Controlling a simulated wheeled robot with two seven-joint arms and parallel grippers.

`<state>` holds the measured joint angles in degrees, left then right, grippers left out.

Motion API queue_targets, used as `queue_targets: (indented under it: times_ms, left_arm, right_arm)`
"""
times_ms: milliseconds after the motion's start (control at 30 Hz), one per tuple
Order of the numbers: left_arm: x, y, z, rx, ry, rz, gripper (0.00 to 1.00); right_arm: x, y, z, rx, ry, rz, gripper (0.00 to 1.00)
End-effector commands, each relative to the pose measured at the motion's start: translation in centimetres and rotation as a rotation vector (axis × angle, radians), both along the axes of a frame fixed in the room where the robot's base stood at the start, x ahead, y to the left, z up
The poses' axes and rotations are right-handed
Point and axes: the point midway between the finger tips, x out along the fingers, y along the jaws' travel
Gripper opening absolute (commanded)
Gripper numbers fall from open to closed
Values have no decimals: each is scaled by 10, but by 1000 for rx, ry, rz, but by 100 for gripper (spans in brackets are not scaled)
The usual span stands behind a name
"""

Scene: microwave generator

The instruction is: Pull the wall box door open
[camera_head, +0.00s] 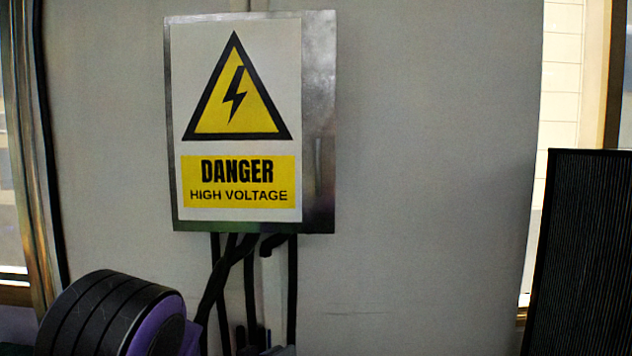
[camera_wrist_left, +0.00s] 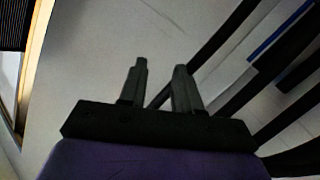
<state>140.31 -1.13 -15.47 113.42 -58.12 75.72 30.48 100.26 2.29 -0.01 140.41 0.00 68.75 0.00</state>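The wall box (camera_head: 320,90) is a grey metal cabinet on the wall, in the upper middle of the head view. Its door appears shut. A white and yellow "DANGER HIGH VOLTAGE" sign (camera_head: 240,165) covers most of its front. A narrow vertical handle-like part (camera_head: 318,165) shows faintly on the bare metal right of the sign. My left gripper (camera_head: 255,336) is below the box, near the cables, at the bottom edge. In the left wrist view its two fingers (camera_wrist_left: 160,70) stand apart with nothing between them. My right gripper is in neither view.
Black cables (camera_head: 250,285) hang from the box's underside, and they cross the right of the left wrist view (camera_wrist_left: 225,65). A dark ribbed panel (camera_head: 585,255) stands at the right. The wall (camera_head: 430,180) right of the box is clear. Windows flank the wall.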

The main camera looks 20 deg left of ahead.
Motion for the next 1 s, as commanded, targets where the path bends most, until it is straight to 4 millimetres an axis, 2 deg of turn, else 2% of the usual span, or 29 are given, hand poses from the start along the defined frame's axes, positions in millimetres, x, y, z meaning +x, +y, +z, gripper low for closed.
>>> queue_targets:
  times_ms: [33, 67, 100, 200, 300, 400, 467, 567, 733, 900, 1000]
  left_arm:
    - [14, -2, 98, 28, -103, -75, 33]
    - [17, -4, 141, 49, -150, -122, 33]
    - [18, -5, 194, 85, -204, -178, 33]
    - [7, -7, 305, 181, -296, -284, 33]
    - [-10, -5, 374, 265, -341, -341, 33]
    - [-21, -4, 405, 311, -354, -363, 33]
    - [-23, -4, 410, 322, -355, -370, 33]
    - [-17, -8, 407, 320, -350, -374, 33]
    - [-4, -20, 412, 316, -365, -369, 33]
    - [31, -50, 414, 325, -355, -371, 33]
    - [45, -61, 413, 326, -355, -371, 33]
  right_arm:
    - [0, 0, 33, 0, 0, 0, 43]
    - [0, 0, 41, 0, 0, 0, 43]
    - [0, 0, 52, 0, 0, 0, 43]
    - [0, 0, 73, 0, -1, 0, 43]
    - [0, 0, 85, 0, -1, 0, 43]
    - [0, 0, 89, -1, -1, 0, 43]
    - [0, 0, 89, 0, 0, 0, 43]
    - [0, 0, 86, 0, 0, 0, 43]
    - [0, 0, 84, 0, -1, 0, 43]
    - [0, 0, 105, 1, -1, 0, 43]
    - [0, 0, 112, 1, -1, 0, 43]
